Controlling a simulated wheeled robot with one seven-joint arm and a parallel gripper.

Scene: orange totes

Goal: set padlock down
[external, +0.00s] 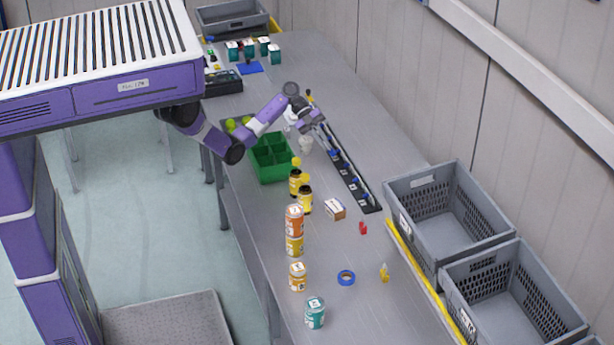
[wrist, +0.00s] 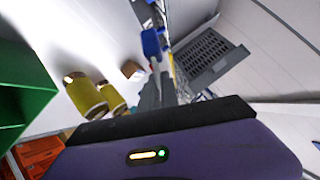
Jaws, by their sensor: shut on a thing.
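Several small blue-and-white pieces sit in a row along the rack.
A green divided bin (external: 271,175) stands left of the rack. Yellow-and-black jars (external: 305,202) and stacked cans (external: 294,222) stand nearer. A small carton (external: 335,208), a red item (external: 363,228) and blue tape (external: 346,278) lie on the table. Grey crates (external: 436,262) line the right.

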